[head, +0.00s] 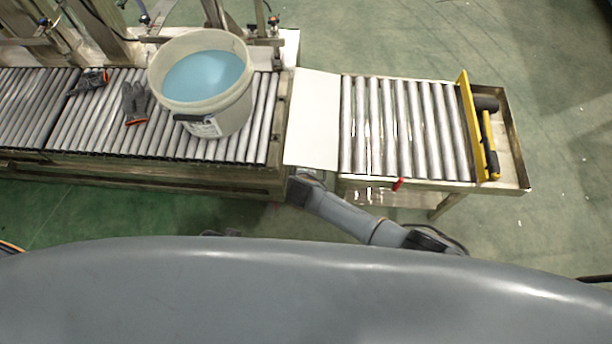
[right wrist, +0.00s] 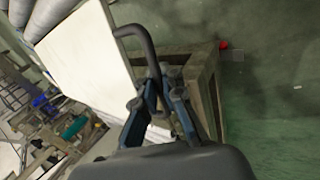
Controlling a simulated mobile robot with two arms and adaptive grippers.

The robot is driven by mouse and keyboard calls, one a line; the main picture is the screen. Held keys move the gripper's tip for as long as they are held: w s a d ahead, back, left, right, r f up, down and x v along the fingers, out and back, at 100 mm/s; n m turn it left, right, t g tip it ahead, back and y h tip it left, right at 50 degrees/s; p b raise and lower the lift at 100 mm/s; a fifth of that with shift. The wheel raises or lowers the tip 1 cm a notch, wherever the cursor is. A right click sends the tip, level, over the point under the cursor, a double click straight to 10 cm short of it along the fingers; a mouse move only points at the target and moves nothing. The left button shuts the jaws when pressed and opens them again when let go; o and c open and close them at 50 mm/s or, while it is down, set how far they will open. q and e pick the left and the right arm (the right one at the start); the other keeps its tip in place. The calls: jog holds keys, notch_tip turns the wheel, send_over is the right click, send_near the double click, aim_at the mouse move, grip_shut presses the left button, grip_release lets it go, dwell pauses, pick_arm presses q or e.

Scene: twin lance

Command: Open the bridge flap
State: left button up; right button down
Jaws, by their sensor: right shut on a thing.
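The bridge flap (head: 313,120) is a plain white plate spanning the gap between the left roller conveyor and the short right one. It looks roughly level. In the right wrist view the flap (right wrist: 85,55) shows as a pale panel at upper left, with a dark curved handle (right wrist: 138,32) beside its edge. My right gripper (right wrist: 158,95) is shut on this handle. In the head view my right arm reaches to the flap's near edge, and its fingers are mostly hidden there. My left gripper is not in view.
A white bucket of blue liquid (head: 228,112) stands on the left rollers (head: 90,125), beside dark gloves (head: 135,104). The short right conveyor (head: 400,130) has a yellow stop bar (head: 470,125), a mallet-like tool (head: 488,140) and a red lever (head: 398,184). Green floor is free at right.

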jog(key=shift+s+a+f, duration=0.1)
jog(key=shift+s+f, duration=0.2)
jog(key=shift+s, duration=0.05)
jog(key=c, duration=1.8)
grip_release()
jog(key=shift+o, duration=0.2)
jog(key=shift+r, duration=0.1)
jog(key=shift+w, duration=0.1)
jog(key=v, duration=1.2)
